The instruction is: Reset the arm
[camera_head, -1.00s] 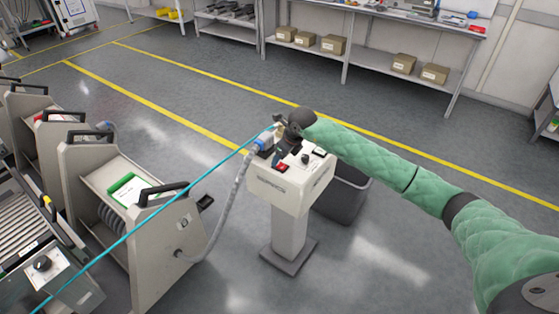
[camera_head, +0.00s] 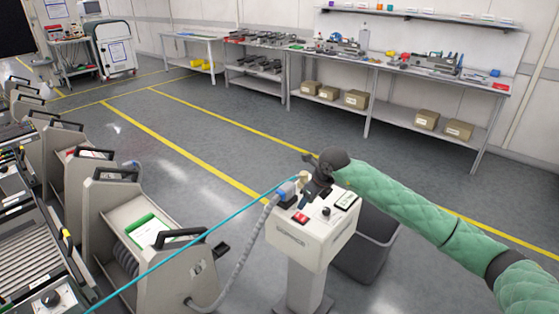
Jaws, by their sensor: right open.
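My right arm comes in from the right in a green quilted sleeve. My right gripper (camera_head: 308,182) is open and sits over the top of a white control pedestal (camera_head: 296,238), close to its back left corner. A blue connector (camera_head: 286,190) on a grey corrugated hose is beside the gripper at the pedestal's left edge. I cannot tell whether the fingers touch anything. My left gripper is not in view.
Feeder trolleys (camera_head: 150,275) stand in a row at left. A cyan line (camera_head: 200,238) crosses in front. A dark bin (camera_head: 366,250) stands right of the pedestal. Workbenches (camera_head: 400,72) with boxes line the back wall. Open floor (camera_head: 190,140) with yellow lines lies between.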

